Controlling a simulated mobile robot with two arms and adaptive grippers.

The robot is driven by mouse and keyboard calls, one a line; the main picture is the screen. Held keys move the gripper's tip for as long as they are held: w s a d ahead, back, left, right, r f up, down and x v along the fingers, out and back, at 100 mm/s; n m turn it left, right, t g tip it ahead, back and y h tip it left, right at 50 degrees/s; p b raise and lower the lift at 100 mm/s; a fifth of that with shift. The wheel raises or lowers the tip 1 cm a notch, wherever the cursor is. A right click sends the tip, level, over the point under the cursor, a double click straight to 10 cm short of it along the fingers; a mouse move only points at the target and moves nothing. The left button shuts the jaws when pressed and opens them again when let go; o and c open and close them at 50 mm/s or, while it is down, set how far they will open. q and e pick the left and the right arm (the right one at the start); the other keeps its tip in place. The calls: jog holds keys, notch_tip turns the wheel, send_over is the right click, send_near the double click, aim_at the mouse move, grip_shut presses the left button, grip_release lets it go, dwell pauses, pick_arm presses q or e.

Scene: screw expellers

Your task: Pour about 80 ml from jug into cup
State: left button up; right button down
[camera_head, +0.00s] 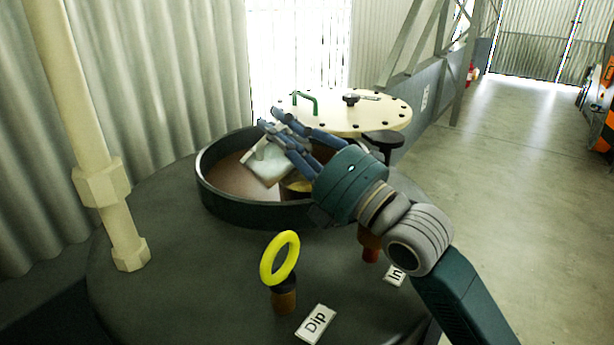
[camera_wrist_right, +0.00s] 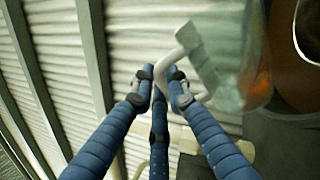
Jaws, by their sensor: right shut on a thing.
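My right gripper (camera_head: 277,128) is shut on the handle of a pale, translucent jug (camera_head: 264,163) and holds it over the open round hatch. The jug looks tilted in the head view. In the right wrist view the jug (camera_wrist_right: 222,50) is at the upper right, with its handle at the fingertips of the gripper (camera_wrist_right: 162,78). A tan and dark round thing (camera_head: 294,187) shows just below the jug, partly hidden by it and the hand; I cannot tell whether it is the cup. No liquid stream is visible. My left gripper is not in view.
The hatch rim (camera_head: 240,212) stands up from a dark tank top (camera_head: 180,265). A cream bolted lid (camera_head: 345,112) with a green handle lies behind. A yellow ring (camera_head: 279,258) stands in front, near a "Dip" label (camera_head: 316,324). A cream pipe (camera_head: 95,160) rises at left.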

dwell(0.6)
jog(key=shift+s+a+n+g, duration=0.25)
jog(key=shift+a+n+g, duration=0.05)
jog(key=shift+n, duration=0.7)
jog(key=shift+s+a+f+n+g+y, duration=0.3)
jog(key=shift+a+f+n+g, duration=0.1)
jog(key=shift+n, duration=0.6)
